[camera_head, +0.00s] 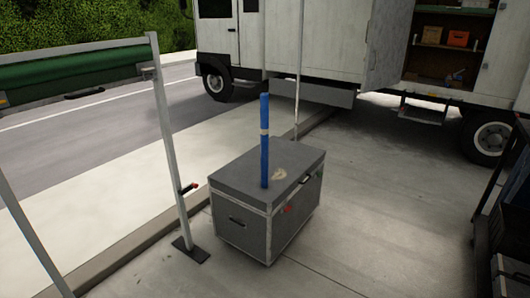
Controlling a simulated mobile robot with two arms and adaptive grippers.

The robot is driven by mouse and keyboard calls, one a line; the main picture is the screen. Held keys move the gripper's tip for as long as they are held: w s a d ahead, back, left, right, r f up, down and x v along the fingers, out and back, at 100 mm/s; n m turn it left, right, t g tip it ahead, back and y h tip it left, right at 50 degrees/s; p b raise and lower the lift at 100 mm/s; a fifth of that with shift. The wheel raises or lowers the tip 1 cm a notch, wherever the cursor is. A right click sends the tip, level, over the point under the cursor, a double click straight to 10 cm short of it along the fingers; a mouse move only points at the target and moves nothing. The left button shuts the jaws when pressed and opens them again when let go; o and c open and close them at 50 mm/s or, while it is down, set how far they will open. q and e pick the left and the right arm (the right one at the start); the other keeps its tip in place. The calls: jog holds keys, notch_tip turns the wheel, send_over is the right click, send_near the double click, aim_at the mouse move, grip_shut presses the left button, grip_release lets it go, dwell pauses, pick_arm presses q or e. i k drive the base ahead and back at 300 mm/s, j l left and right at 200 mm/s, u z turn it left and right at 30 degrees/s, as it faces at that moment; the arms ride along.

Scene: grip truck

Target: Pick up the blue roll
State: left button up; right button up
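The blue roll (264,160) is a tall thin blue cylinder with a pale band partway up. It stands upright on the dark top of a grey case (240,175) near the middle of the head view. No gripper is near it in this view. Neither my left nor my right gripper shows in the frame.
A metal post (171,150) with a dark base plate stands just left of the case. A white truck (310,40) with an open storage bay (447,50) is behind. Dark equipment (512,205) is at the right edge. Concrete right of the case is clear.

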aim_at(264, 97)
jog(key=i+u, duration=0.1)
jog(key=i, duration=0.35)
jog(key=i+l+u, duration=0.1)
jog(key=i, duration=0.35)
